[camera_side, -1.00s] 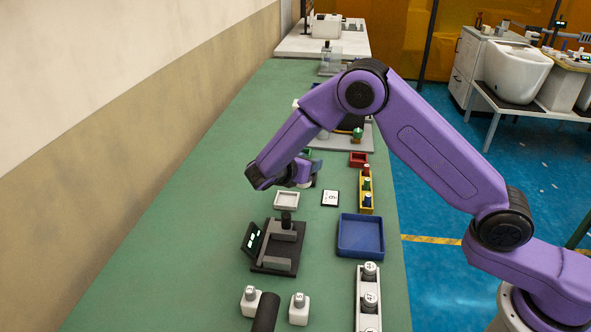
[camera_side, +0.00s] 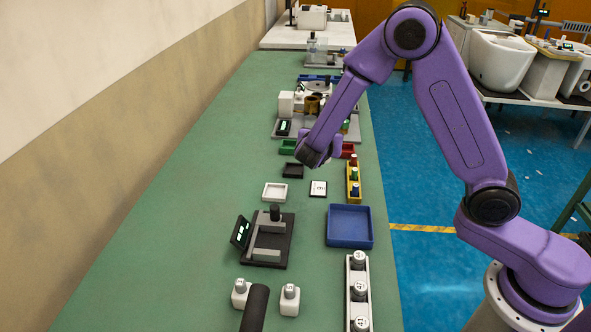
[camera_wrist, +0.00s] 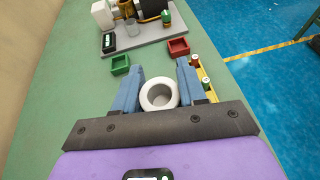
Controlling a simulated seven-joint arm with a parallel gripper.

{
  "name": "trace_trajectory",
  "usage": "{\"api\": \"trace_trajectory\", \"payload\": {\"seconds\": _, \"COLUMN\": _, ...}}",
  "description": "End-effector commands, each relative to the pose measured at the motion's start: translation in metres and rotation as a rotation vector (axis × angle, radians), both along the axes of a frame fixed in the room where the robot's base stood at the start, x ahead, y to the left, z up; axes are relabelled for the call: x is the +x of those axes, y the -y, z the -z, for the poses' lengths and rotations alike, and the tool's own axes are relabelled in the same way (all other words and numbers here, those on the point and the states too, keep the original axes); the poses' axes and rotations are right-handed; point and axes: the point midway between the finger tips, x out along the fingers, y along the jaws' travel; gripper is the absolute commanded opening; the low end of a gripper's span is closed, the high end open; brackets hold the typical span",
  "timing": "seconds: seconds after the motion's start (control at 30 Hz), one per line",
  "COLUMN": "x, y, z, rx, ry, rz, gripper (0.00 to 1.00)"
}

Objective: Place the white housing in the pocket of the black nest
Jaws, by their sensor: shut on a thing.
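A white round housing with a dark opening (camera_wrist: 146,103) sits between the blue fingers of my gripper (camera_wrist: 160,72) in the wrist view. The fingers are shut on it, one on each side. In the side view my gripper (camera_side: 331,153) hangs above the table near the red tray, and its arm hides the housing. A black fixture (camera_side: 284,252) with grey blocks and a small screen stands nearer on the table. A small black tray (camera_side: 292,171) lies left of my gripper. I cannot tell which of these is the nest; no empty pocket shows clearly.
A station on a grey plate (camera_wrist: 160,37) stands beyond, with a white block and brass-coloured parts. Green (camera_wrist: 120,64) and red (camera_wrist: 178,47) trays lie before it. A yellow rack (camera_side: 353,190) and blue tray (camera_side: 350,226) line the right. Green table is clear on the left.

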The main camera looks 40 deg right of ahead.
Motion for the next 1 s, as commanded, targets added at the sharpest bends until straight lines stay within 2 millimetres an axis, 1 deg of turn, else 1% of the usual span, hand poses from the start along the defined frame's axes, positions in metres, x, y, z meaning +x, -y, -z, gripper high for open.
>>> {"api": "trace_trajectory", "payload": {"seconds": 0.03, "x": 0.003, "y": 0.009, "z": 0.000, "rx": 0.000, "ry": -0.004, "rz": -0.030, "gripper": 0.05}}
{"api": "trace_trajectory", "payload": {"seconds": 0.1, "x": 0.007, "y": 0.015, "z": 0.000, "rx": 0.001, "ry": -0.009, "rz": -0.071, "gripper": 0.05}}
{"api": "trace_trajectory", "payload": {"seconds": 0.27, "x": 0.012, "y": 0.023, "z": 0.002, "rx": 0.002, "ry": -0.019, "rz": -0.127, "gripper": 0.05}}
{"api": "trace_trajectory", "payload": {"seconds": 0.37, "x": 0.023, "y": 0.024, "z": 0.007, "rx": 0.002, "ry": -0.021, "rz": -0.137, "gripper": 0.05}}
{"api": "trace_trajectory", "payload": {"seconds": 0.6, "x": 0.066, "y": 0.024, "z": 0.027, "rx": 0.002, "ry": -0.020, "rz": -0.136, "gripper": 0.05}}
{"api": "trace_trajectory", "payload": {"seconds": 0.83, "x": 0.105, "y": 0.025, "z": 0.045, "rx": 0.002, "ry": -0.021, "rz": -0.135, "gripper": 0.05}}
{"api": "trace_trajectory", "payload": {"seconds": 1.0, "x": 0.125, "y": 0.024, "z": 0.071, "rx": 0.002, "ry": -0.023, "rz": -0.136, "gripper": 0.05}}
